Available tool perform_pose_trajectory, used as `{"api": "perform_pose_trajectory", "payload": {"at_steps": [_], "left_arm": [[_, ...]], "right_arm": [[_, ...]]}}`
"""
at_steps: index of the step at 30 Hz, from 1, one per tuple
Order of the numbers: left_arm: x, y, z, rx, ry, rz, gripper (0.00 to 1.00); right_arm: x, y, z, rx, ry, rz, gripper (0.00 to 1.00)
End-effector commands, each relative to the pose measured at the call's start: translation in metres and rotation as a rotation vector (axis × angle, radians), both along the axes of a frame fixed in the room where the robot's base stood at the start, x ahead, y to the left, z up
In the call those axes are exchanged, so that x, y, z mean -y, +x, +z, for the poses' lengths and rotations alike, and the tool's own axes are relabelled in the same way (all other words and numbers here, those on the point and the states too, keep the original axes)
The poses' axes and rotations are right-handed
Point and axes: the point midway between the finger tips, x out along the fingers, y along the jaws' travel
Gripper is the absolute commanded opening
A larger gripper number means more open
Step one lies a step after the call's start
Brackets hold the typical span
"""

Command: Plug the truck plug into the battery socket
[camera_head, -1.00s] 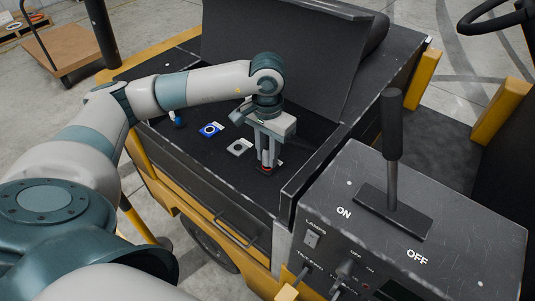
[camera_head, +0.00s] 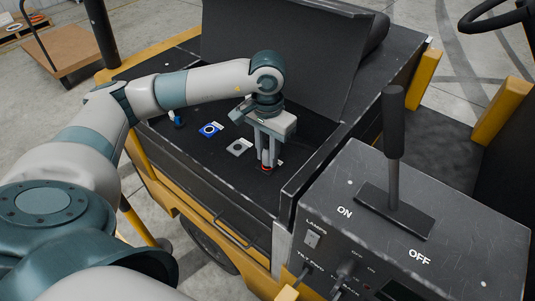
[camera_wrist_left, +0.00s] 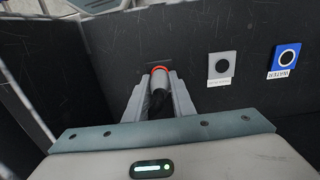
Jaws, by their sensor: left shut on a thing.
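My left gripper (camera_head: 267,163) points down into the open black compartment of the truck. It is shut on the truck plug, a grey cylinder with a black cable. The plug (camera_wrist_left: 158,83) shows between the two fingers in the left wrist view. A bright red-orange ring (camera_wrist_left: 160,69) shows at its far end. A dark square plate (camera_wrist_left: 153,60) lies just beyond that ring, mostly hidden by it; I take it for the battery socket. I cannot tell how deep the plug sits in it. My right gripper is not in view.
A grey socket plate (camera_head: 240,147) and a blue one (camera_head: 211,130) lie beside the gripper. A blue-tipped piece (camera_head: 178,121) is farther left. The raised black lid (camera_head: 285,55) stands behind, and the compartment's wall is close on the right. A lever console (camera_head: 400,215) stands nearer.

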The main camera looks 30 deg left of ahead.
Motion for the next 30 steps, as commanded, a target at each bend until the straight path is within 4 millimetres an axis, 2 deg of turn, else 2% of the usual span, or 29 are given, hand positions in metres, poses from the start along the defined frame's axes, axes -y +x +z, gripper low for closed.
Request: {"api": "perform_pose_trajectory", "payload": {"at_steps": [30], "left_arm": [[-0.0001,-0.0003,-0.0051,-0.001,0.000,0.000,0.00]], "right_arm": [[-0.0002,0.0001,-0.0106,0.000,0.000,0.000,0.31]]}}
